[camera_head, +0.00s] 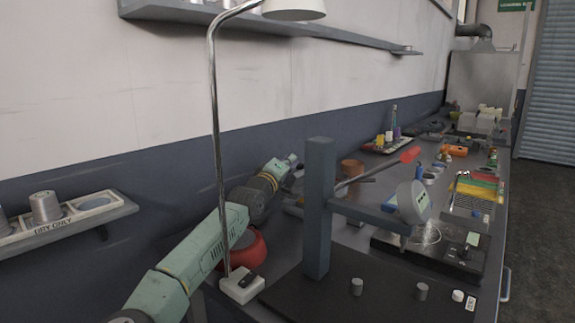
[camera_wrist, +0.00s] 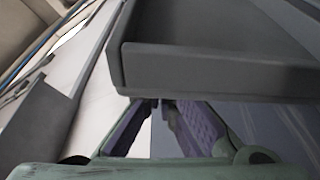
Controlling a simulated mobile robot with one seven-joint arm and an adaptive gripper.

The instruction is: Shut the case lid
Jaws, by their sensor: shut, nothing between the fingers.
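My gripper (camera_head: 294,164) is at the end of the green arm, near the wall and behind the grey post in the head view. A dark grey shell with a raised rim (camera_wrist: 210,65) fills the upper part of the wrist view, just beyond the fingertips. It may be part of the case, but I cannot tell whether it is lid or base. Contact with the fingertips is unclear. In the head view, the case cannot be made out clearly behind the post and arm.
A grey post stand (camera_head: 318,210) with a side arm and a round-headed device (camera_head: 413,202) stands in front of my gripper. A lamp pole (camera_head: 216,130) rises beside my arm. A red round pot (camera_head: 245,248) is below the arm. Several items crowd the bench beyond.

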